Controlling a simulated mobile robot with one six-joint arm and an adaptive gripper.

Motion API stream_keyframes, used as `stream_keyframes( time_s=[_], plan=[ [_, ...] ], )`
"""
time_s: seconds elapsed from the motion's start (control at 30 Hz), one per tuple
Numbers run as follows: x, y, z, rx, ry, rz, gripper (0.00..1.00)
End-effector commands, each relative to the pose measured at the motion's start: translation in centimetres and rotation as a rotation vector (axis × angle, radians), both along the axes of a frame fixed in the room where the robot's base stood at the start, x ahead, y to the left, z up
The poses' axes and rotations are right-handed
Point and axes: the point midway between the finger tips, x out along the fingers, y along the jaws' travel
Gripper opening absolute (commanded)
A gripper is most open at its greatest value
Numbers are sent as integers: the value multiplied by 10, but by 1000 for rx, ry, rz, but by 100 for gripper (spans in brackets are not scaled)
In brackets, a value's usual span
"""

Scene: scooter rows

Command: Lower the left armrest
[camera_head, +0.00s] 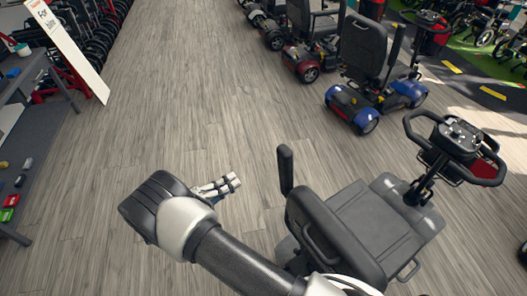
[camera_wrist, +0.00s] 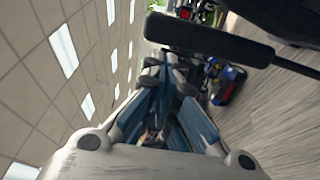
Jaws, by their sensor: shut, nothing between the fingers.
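The left armrest (camera_head: 286,170) of the nearest scooter is a black padded bar standing upright beside the seat back (camera_head: 325,235). The grey-black seat (camera_head: 385,215) faces the tiller at right. In the wrist view the armrest (camera_wrist: 215,40) crosses the top as a dark bar, with a thin rod running off to the right. My gripper (camera_head: 232,184) is left of the armrest, with a gap between them in the head view. In the wrist view my gripper (camera_wrist: 168,75) is shut and empty, its tips near the armrest's left end; contact cannot be told.
The scooter's tiller (camera_head: 455,140) stands at right. A blue scooter (camera_head: 375,75) and a red scooter (camera_head: 305,55) are parked beyond. Shelving (camera_head: 30,90) and a leaning sign (camera_head: 65,45) line the left. The wooden floor (camera_head: 165,100) between is clear.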

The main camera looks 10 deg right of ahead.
Motion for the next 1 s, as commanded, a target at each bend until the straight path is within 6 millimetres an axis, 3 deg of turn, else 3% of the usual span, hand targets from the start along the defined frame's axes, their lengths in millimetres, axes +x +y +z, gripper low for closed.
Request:
stream_keyframes(
  time_s=[0.23, 0.73, 1.0],
  plan=[
    [6, -17, 0, -10, -6, 7, 0],
    [41, -109, 12, -7, -5, 6, 0],
    [48, -128, 14, -7, -5, 8, 0]
  ],
)
